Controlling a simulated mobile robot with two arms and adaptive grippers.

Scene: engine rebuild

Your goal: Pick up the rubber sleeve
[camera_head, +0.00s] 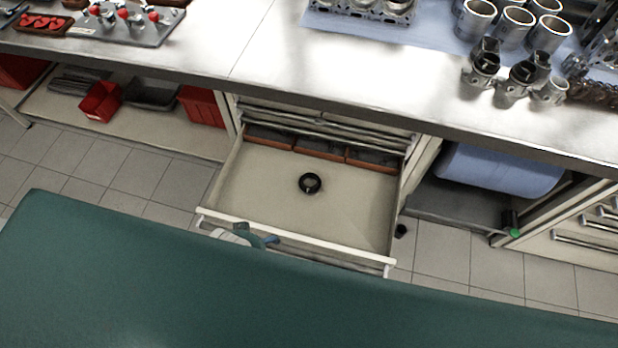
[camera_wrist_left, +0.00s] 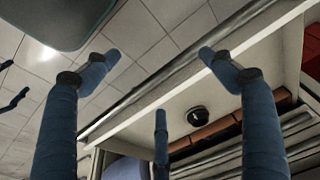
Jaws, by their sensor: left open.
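The rubber sleeve appears to be the black ring (camera_head: 310,183) lying in the open drawer (camera_head: 272,193), near its middle. It also shows in the left wrist view (camera_wrist_left: 199,117), beyond my fingers. My left gripper (camera_head: 252,236) is at the drawer's front edge, to the lower left of the ring and apart from it. Only part of this gripper shows in the head view. In the left wrist view its blue fingers (camera_wrist_left: 160,76) are spread open with nothing between them.
Orange-brown bins (camera_head: 318,147) line the drawer's back, under the workbench (camera_head: 225,52). The drawer floor around the ring is clear. Metal cylinders (camera_head: 515,25) and pistons stand on the bench at right. A blue roll (camera_head: 497,170) lies on the shelf right of the drawer.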

